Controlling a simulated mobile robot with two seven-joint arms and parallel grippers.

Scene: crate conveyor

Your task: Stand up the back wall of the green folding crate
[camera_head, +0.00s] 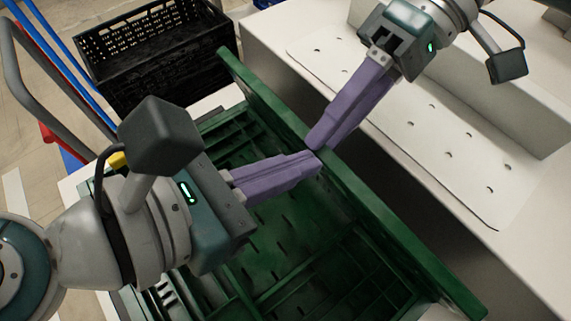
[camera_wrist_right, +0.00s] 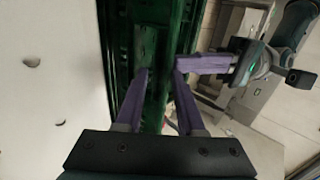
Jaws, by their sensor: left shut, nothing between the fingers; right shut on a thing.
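The green folding crate (camera_head: 279,232) lies opened out below my arms in the head view, its slatted floor showing. One long green wall (camera_head: 390,216) runs diagonally along its right side and looks raised; its exact tilt is hard to tell. My right gripper (camera_head: 316,143) is shut on the top edge of this wall near its middle. In the right wrist view the wall's edge lies between the purple fingers of the right gripper (camera_wrist_right: 162,72). My left gripper (camera_head: 317,164) is shut and empty, its tips at the wall's inner side, close to the right fingers.
A black perforated crate (camera_head: 155,50) stands at the upper left. A white surface with small slots (camera_head: 430,120) lies to the right, beyond a dark gap beside the wall. A grey tube frame (camera_head: 47,75) and blue bars are at the far left.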

